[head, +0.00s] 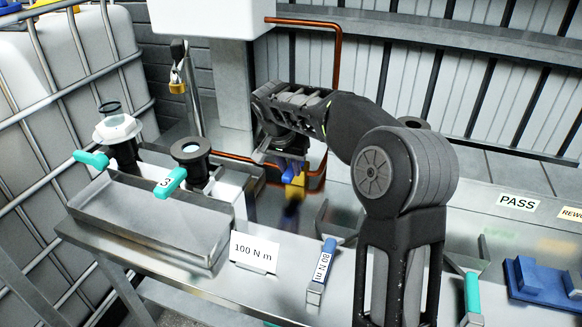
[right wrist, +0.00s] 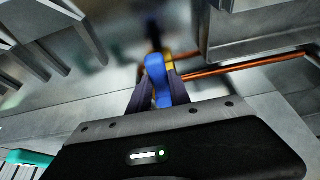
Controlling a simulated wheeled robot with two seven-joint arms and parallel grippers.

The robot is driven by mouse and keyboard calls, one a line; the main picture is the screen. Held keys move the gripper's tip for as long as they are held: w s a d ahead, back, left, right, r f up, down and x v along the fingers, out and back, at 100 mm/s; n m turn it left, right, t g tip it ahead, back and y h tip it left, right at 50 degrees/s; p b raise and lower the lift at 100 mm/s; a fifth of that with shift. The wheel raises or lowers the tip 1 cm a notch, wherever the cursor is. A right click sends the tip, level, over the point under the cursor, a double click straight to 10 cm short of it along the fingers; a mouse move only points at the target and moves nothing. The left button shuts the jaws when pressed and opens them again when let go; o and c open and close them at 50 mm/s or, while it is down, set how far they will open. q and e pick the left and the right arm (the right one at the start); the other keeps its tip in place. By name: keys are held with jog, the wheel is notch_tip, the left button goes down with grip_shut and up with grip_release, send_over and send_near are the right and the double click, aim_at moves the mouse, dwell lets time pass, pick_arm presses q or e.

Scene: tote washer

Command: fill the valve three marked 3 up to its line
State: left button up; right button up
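The valve marked 3 (head: 190,153) stands at the back of a steel tray on the left of the bench. It has a black round top with a pale centre and a teal handle (head: 172,181) beside the "3" label. Its fill line and inside level cannot be made out. My right gripper (head: 290,172) is to the right of this valve, apart from it, pointing down over the bench. Its fingers are shut on a blue and yellow tool (right wrist: 157,78), which has a dark tip. The tool (head: 297,186) is partly hidden by the gripper in the head view. My left gripper is out of view.
A second valve (head: 118,130) with a white hex top stands left of valve 3. A copper pipe (head: 338,60) runs behind my gripper. A "100 N m" card (head: 254,252) and a blue-handled "80 N m" tool (head: 322,268) are at the bench front. A blue holder (head: 537,281) is at right.

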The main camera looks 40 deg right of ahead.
jog(key=o, duration=0.5)
jog(key=shift+a+r, duration=0.1)
jog(key=shift+r, duration=0.05)
jog(key=v, duration=0.7)
jog(key=shift+r, duration=0.3)
jog(key=shift+s+a+f, duration=0.1)
